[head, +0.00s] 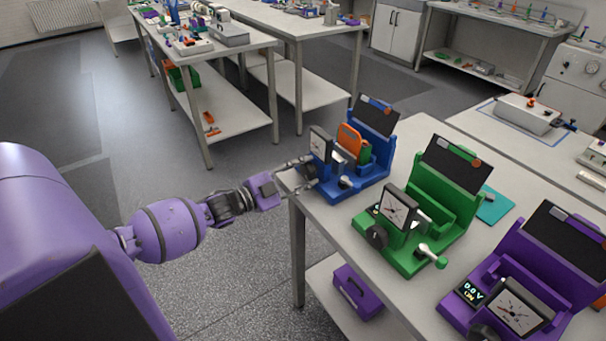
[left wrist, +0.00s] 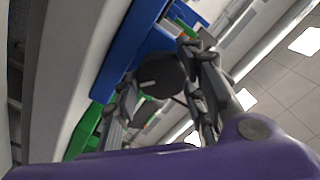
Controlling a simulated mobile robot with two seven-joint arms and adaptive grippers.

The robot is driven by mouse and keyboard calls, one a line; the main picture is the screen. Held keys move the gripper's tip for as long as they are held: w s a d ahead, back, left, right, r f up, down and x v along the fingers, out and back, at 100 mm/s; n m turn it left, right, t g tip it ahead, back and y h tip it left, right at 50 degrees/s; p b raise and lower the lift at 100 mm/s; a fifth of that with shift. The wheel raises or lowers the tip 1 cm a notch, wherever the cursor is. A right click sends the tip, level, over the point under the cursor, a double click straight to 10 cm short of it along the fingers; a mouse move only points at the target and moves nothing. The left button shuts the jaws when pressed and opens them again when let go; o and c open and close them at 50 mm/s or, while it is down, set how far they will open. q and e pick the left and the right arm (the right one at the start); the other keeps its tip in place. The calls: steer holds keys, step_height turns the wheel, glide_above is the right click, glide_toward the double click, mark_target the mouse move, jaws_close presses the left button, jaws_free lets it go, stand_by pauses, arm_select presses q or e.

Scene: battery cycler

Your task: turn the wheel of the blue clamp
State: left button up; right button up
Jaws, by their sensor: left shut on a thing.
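The blue clamp (head: 378,167) stands at the near left corner of the table, with a dial, an orange and green block held inside and a black panel at its back. My left gripper (head: 302,171) reaches it from the left, at the side below the dial. In the left wrist view, the dark round wheel (left wrist: 165,76) sits between the fingers of my left gripper (left wrist: 160,84), which is shut on it, beside the blue body (left wrist: 128,52). In the head view the wheel is hidden behind the fingers. My right gripper is not in view.
A green clamp (head: 405,261) and a purple clamp (head: 519,267) stand in a row to the right on the same table (head: 327,222). A teal plate (head: 494,206) lies behind the green one. A purple box (head: 357,291) is on the lower shelf. The floor left of the table is clear.

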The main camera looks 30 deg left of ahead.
arm_select(q)
steer(key=shift+d+f, duration=0.1)
steer(key=o, duration=1.1)
steer(key=shift+c, duration=0.2)
steer(key=v, duration=1.2)
